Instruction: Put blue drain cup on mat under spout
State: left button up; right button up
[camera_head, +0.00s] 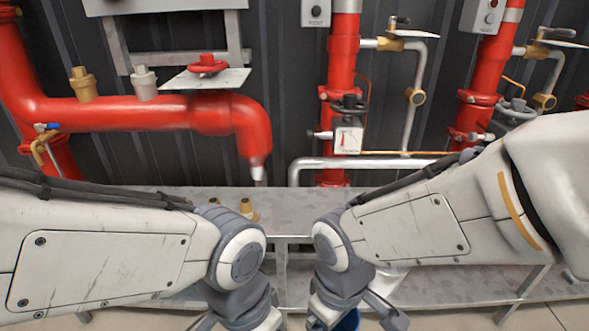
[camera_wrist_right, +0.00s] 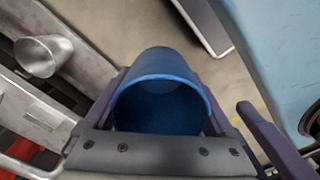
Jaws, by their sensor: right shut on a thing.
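The blue drain cup (camera_wrist_right: 160,85) is between the fingers of my right gripper (camera_wrist_right: 162,98) in the right wrist view, its open mouth facing the camera. My right gripper is shut on it. In the head view only a sliver of blue cup (camera_head: 349,321) shows at the bottom edge, below my right wrist. The spout (camera_head: 257,170) is the pale tip of the down-turned red pipe, above the back of the grey bench. I cannot make out the mat. My left gripper (camera_head: 236,322) is mostly cut off at the bottom edge; its fingers are not clear.
Small brass fittings (camera_head: 246,208) stand on the grey bench (camera_head: 300,205) near the spout. A metal cone-shaped piece (camera_wrist_right: 42,55) and a large blue surface (camera_wrist_right: 280,45) show in the right wrist view.

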jog(key=w+d+f+m, duration=0.2)
jog(key=w, duration=0.4)
jog(key=w+d+f+m, duration=0.1)
jog(key=w+f+m, duration=0.15)
jog(key=w, duration=0.35)
jog(key=w+d+f+m, duration=0.4)
jog(key=w+d+f, duration=0.6)
pick_arm(q)
notch_tip(320, 180, up, 23)
jog(key=p, duration=2.3)
jog(key=shift+s, duration=0.15)
pick_arm(e)
jog(key=s+r, duration=0.4)
jog(key=r, duration=0.6)
jog(key=s+r, duration=0.3)
jog(key=r, duration=0.7)
jog(key=shift+s, duration=0.35)
pick_arm(q)
jog(key=shift+d, duration=0.1)
